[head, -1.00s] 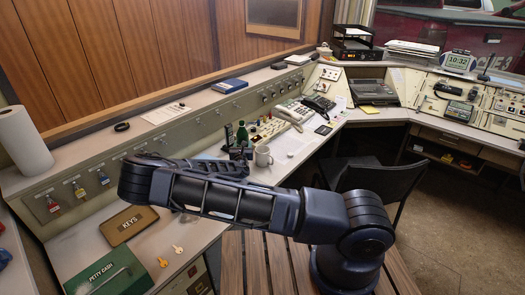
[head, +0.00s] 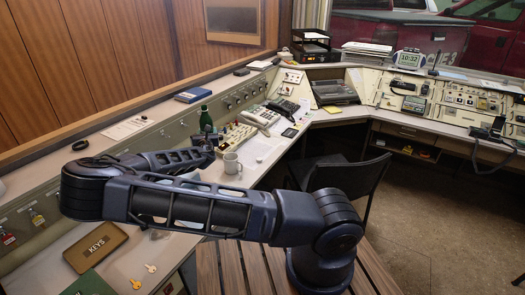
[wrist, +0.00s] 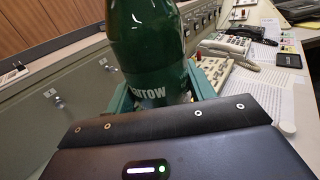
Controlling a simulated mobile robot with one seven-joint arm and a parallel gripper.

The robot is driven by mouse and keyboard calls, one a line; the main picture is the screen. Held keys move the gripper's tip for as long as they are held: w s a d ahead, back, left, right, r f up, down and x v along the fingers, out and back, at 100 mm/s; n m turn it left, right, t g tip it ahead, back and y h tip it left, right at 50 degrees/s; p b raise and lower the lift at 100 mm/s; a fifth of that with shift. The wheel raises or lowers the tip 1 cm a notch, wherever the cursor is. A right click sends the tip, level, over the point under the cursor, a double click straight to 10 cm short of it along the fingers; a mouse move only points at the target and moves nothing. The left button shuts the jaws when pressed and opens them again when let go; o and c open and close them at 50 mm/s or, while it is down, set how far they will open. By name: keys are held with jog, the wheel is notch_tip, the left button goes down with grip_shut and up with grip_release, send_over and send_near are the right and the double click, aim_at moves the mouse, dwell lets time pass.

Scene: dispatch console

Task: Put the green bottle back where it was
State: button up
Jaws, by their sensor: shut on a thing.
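My gripper (head: 207,139) is shut on the bottle's lower part. The bottle's base is hidden behind my gripper body. It appears to be off the counter, but the gap under it is hidden.
A KEYS box (head: 95,246) and loose keys lie near left. A blue book (head: 195,95) lies on the upper ledge. A dark chair (head: 345,178) stands right.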

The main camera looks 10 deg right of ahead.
aim_at(208, 119)
notch_tip(208, 119, up, 8)
jog(key=shift+f, duration=0.1)
jog(key=shift+w+d+r, duration=0.1)
jog(key=shift+d+r, duration=0.05)
jog(key=shift+r, duration=0.15)
jog(key=shift+w+d+f, duration=0.35)
jog(key=shift+w+d, duration=0.05)
jog(key=shift+d, duration=0.1)
jog(key=w+d+f+n+y, duration=0.1)
jog(key=w+d+f+y, duration=0.15)
jog(key=w+d, duration=0.4)
jog(key=w+d+f+n+y, duration=0.1)
jog(key=w+d+f, duration=0.25)
jog(key=d, duration=0.55)
jog(key=d+r+n+g+y, duration=0.1)
jog(key=d+r+n+y, duration=0.45)
jog(key=d, duration=0.85)
jog(key=shift+m, duration=0.85)
jog(key=f, duration=2.3)
jog(key=shift+w+f, duration=0.35)
jog(key=shift+f, duration=0.05)
jog(key=shift+f, duration=0.1)
jog(key=o, duration=1.1)
